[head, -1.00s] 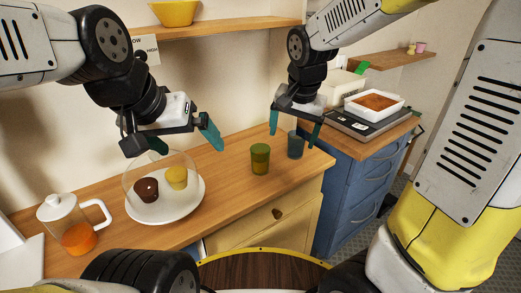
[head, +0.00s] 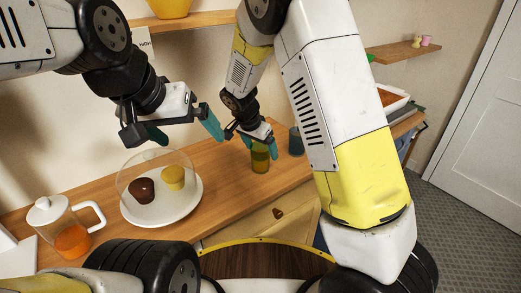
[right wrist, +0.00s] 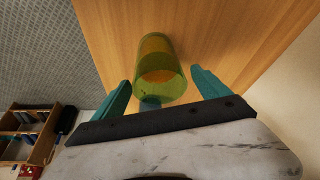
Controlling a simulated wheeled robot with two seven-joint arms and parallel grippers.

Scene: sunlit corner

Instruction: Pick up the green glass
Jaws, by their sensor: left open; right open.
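The green glass (head: 260,160) stands upright on the wooden counter, right of the cake plate; it looks translucent and holds something orange-yellow. My right gripper (head: 251,138) is just above and behind it, partly overlapping its top in the head view. In the right wrist view, the green glass (right wrist: 158,68) lies ahead of and between the open teal fingers of the right gripper (right wrist: 158,95), with nothing gripped. My left gripper (head: 182,135) is open and empty, above the glass dome, left of the right gripper.
A blue-grey glass (head: 296,141) stands just right of the green one. A white plate (head: 182,213) carries two muffins under a clear dome. A jug (head: 70,232) with orange liquid stands at the left. The wooden counter (head: 222,192) between plate and green glass is clear.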

